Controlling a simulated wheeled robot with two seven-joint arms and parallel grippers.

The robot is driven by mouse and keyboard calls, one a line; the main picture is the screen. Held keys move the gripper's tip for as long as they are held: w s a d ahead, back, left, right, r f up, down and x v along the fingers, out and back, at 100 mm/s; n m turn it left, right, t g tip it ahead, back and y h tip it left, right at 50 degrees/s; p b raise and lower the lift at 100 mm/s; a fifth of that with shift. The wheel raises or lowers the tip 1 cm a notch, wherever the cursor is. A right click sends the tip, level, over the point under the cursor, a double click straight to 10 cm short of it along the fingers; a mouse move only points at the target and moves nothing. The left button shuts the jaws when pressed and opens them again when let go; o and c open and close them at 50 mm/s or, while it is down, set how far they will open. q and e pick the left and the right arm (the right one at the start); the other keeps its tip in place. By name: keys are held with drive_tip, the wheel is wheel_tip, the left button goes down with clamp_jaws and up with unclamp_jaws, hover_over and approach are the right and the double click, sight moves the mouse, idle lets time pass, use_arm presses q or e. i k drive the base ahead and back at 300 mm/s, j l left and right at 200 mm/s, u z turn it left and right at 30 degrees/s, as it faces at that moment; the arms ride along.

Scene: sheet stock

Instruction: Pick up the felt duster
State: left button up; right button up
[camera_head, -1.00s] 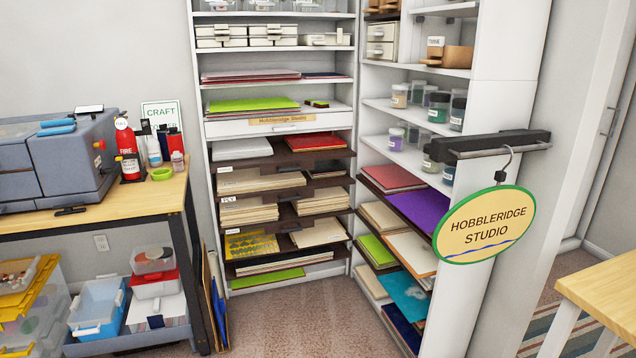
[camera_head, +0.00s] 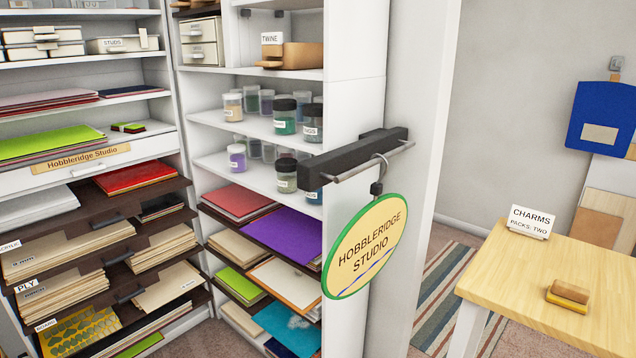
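A small block-shaped duster (camera_head: 568,295) with a tan and brown body lies on the light wooden table at the right. Neither of my grippers is in view.
A wooden table (camera_head: 520,275) stands at the right with a "CHARMS" sign (camera_head: 531,221) on it. White shelving (camera_head: 358,120) with sheets and jars fills the left and middle. A round hanging sign (camera_head: 365,246) juts out from the shelf end.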

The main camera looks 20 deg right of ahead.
sight(570, 296)
drive_tip(key=i+z, duration=0.2)
drive_tip(key=z, duration=0.2)
drive_tip(key=i+j+z, duration=0.1)
drive_tip(key=z, duration=0.25)
drive_tip(key=i+j+z, duration=0.15)
drive_tip(key=z, duration=0.25)
drive_tip(key=i+j+z, duration=0.2)
drive_tip(key=z, duration=0.2)
drive_tip(key=i+j+z, duration=0.3)
drive_tip(key=k+l, duration=0.1)
